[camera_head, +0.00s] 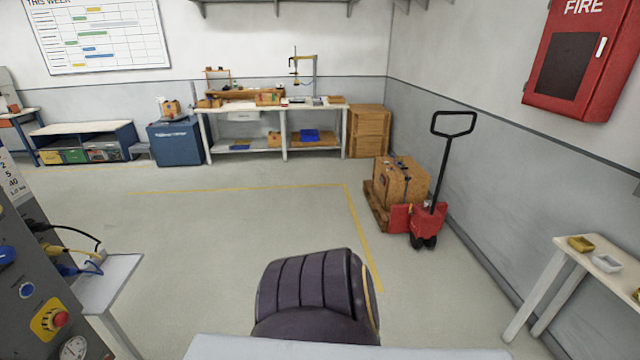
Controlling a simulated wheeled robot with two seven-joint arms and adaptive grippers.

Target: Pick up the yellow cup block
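A small yellow block (580,244), which looks like the yellow cup block, lies on a white table (570,275) at the right edge of the view. A similar white, hollow-topped block (606,263) lies next to it, nearer to me. The yellow block is small in the picture, so its exact shape is hard to tell. Neither of my grippers shows in the head view, and nothing is seen touching the yellow block.
A dark ribbed chair-like back (310,292) stands straight ahead behind a pale surface edge (350,350). A red pallet jack (428,220) with a boxed load stands beyond. A grey control panel (35,270) is at left. The floor (230,220) between is open.

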